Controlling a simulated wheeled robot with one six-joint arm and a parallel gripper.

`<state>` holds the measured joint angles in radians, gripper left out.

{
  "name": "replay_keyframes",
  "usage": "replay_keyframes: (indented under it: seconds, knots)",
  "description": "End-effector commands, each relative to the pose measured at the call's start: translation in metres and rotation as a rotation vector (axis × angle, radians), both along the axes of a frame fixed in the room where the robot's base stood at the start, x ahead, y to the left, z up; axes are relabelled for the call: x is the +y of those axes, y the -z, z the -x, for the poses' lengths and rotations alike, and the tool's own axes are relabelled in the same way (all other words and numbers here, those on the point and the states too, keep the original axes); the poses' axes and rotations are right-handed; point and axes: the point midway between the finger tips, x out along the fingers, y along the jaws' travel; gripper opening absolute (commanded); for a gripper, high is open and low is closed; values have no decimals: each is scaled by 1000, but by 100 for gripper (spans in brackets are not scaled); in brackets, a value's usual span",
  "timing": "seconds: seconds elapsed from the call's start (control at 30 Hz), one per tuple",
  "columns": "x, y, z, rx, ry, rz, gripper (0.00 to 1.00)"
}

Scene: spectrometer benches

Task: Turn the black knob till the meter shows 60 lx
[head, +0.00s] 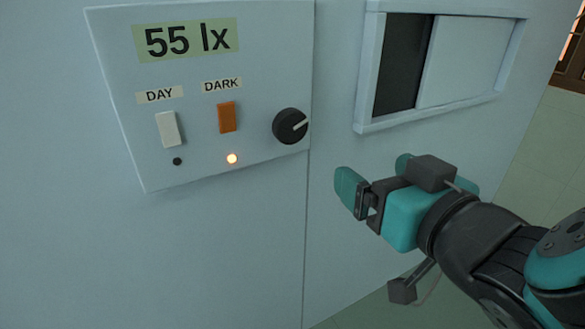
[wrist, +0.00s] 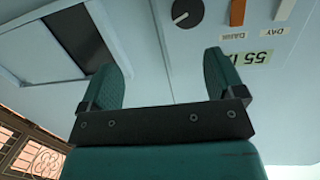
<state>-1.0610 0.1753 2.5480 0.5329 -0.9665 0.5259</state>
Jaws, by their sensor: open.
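The black knob (head: 290,126) sits at the lower right of a pale control panel. Its white pointer line aims to the upper right in the head view. The meter (head: 186,40) at the top of the panel reads 55 lx. My gripper (head: 375,175) is open and empty, below and to the right of the knob, not touching it. In the wrist view the knob (wrist: 187,13) shows upside down at the top edge, beyond the two teal fingers (wrist: 168,75). Part of the meter (wrist: 252,58) shows behind the right finger.
A white DAY switch (head: 167,130) and an orange DARK switch (head: 227,117) sit left of the knob. The lamp (head: 232,158) under DARK glows; the one under DAY (head: 177,161) is dark. A framed sliding window (head: 465,62) juts from the wall to the right.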

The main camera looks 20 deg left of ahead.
Motion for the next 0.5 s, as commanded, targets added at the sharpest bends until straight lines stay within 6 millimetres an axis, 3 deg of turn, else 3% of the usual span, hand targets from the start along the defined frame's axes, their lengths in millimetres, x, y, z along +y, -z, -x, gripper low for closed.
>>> replay_keyframes:
  seconds: [0.03, 0.2, 0.5]
  knots:
    - [10, 10, 8, -40, -41, -18, 88]
    - [24, 3, 17, -105, -101, -53, 88]
    - [58, -5, -14, -106, -99, -53, 88]
